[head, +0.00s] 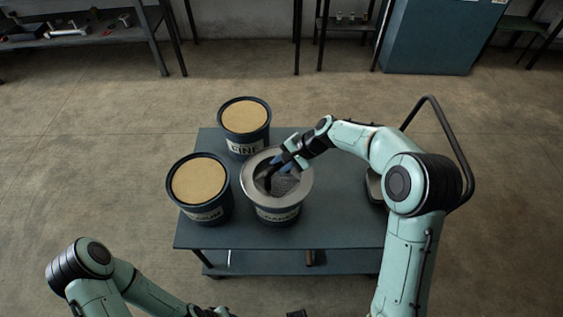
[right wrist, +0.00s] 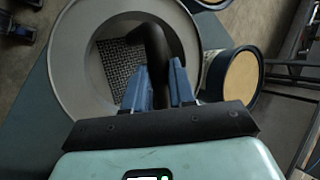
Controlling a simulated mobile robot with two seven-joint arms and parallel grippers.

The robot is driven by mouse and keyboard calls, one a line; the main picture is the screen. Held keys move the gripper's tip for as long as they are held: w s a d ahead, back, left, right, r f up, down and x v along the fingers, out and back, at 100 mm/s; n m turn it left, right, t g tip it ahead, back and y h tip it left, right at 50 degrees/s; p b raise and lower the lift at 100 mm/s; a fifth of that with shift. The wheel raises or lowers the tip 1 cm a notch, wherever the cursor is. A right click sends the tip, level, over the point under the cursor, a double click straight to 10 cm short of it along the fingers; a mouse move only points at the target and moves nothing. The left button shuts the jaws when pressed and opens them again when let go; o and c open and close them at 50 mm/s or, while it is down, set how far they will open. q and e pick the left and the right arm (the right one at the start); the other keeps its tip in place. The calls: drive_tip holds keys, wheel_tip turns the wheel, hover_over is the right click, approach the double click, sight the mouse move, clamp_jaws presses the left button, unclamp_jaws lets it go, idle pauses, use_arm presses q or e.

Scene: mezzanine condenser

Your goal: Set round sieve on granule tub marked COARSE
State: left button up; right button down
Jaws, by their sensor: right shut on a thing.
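The round sieve (head: 305,183) is a grey metal ring with a mesh bottom and a dark handle across it. In the head view it covers the mouth of the front right tub (head: 278,214), whose label is partly legible and appears to read COARSE. I cannot tell whether the sieve rests on the rim or hangs just above it. My right gripper (head: 278,165) is shut on the sieve's dark handle. The right wrist view shows the handle between its blue fingers (right wrist: 160,85) and the mesh (right wrist: 120,62) below. My left gripper is barely visible at the bottom edge.
A tub labelled FINE (head: 246,148) stands behind, and another tub (head: 203,214), its label partly legible, stands to the left. Both hold tan granules. All stand on a dark blue cart (head: 340,232) with a handle rail (head: 447,130) at right. The cart's front strip is clear.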

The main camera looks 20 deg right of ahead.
drive_tip(key=shift+f, duration=0.4)
drive_tip(key=c, duration=0.9)
unclamp_jaws()
drive_tip(key=shift+o, duration=0.2)
drive_tip(key=v, duration=1.3)
drive_tip(key=shift+d, duration=0.15)
drive_tip(key=shift+r, duration=0.1)
